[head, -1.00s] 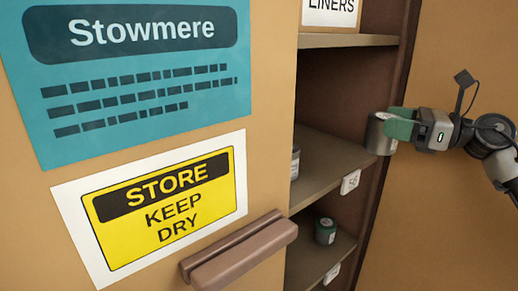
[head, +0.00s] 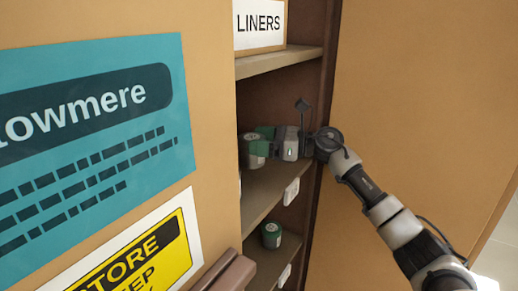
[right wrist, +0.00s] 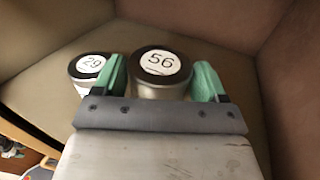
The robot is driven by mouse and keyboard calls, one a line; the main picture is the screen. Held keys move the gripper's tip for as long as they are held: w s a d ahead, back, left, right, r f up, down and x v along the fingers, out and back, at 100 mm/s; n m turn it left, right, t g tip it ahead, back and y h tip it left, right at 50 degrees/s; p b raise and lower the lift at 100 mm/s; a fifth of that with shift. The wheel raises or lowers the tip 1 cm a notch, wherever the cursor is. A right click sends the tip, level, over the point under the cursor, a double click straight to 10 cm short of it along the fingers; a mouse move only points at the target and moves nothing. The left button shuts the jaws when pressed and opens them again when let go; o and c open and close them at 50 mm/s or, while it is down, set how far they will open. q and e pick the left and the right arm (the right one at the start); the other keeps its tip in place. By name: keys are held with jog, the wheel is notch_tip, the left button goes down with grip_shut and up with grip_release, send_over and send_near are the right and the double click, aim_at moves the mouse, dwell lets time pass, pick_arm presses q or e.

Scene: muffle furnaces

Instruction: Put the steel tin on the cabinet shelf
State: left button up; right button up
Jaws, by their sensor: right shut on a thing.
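The steel tin (head: 255,151), with a dark lid, is inside the cabinet over the middle shelf (head: 262,195). In the right wrist view the tin (right wrist: 161,88) has a white lid label reading 56. My right gripper (head: 262,138) is shut on it, with a green finger on each side, and reaches in from the right. The tin looks upright. I cannot tell whether its base touches the shelf. Another tin (right wrist: 88,68), labelled 29, stands to its left in the right wrist view, close to the left finger. My left gripper is not in view.
A green and grey tin (head: 271,235) stands on the lower shelf. A LINERS box (head: 259,25) sits on the upper shelf. The cabinet door with signs (head: 90,120) is at the left, and a tan panel (head: 420,90) is at the right.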

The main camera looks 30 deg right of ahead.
notch_tip(320, 180, down, 3)
jog(key=shift+s+d+f+p, duration=0.1)
jog(key=shift+s+p, duration=0.05)
jog(key=shift+p, duration=0.75)
jog(key=shift+f, duration=0.4)
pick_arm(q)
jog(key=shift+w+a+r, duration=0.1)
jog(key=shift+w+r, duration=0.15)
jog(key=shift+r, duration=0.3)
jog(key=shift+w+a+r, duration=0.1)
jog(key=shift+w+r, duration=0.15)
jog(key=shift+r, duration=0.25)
pick_arm(e)
jog(key=shift+f, duration=0.1)
jog(key=o, duration=0.6)
jog(key=shift+f+b, duration=0.1)
jog(key=shift+b, duration=0.2)
jog(key=o, duration=0.5)
jog(key=shift+c, duration=0.2)
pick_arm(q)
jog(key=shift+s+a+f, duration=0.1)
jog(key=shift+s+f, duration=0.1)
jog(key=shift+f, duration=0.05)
